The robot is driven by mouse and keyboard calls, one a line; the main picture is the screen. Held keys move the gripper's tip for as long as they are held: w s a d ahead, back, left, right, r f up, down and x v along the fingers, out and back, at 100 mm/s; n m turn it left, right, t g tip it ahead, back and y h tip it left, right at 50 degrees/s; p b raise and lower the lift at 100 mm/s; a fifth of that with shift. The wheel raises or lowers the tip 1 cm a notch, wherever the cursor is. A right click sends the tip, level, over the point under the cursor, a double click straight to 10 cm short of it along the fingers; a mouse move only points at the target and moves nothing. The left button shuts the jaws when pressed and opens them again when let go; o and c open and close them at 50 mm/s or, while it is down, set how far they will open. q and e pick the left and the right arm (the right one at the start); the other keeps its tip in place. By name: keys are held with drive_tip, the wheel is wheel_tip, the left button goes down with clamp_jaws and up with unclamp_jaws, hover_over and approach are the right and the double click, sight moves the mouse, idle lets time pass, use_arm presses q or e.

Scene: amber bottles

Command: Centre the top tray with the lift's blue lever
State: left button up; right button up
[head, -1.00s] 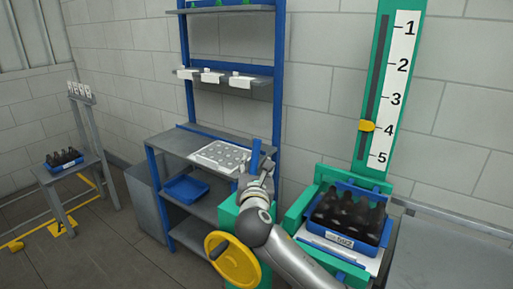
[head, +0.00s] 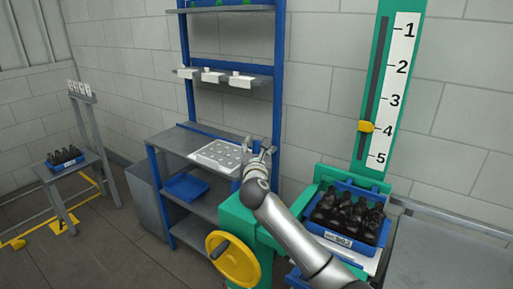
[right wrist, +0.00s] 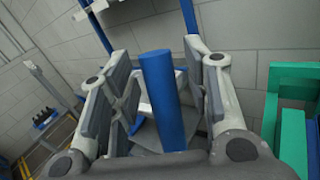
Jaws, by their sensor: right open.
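The top tray is a blue crate (head: 318,229) of dark bottles (head: 350,215) on the green lift (head: 240,215), with a white label on its front. The blue lever (right wrist: 165,100) stands upright between the fingers of my right gripper (right wrist: 165,85) in the right wrist view. The fingers are open on both sides of it, and I cannot tell whether either touches it. My left gripper is not in view.
A yellow handwheel (head: 232,260) is on the lift's front. A yellow pointer (head: 366,126) sits near 4 on the scale (head: 400,85). Blue shelving (head: 278,100) stands behind, with a white perforated tray (head: 215,155) and a blue tray (head: 186,186). Another bottle crate (head: 66,160) is at the far left.

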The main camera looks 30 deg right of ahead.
drive_tip(key=shift+c, duration=0.4)
clamp_jaws()
drive_tip(key=shift+d, duration=0.15)
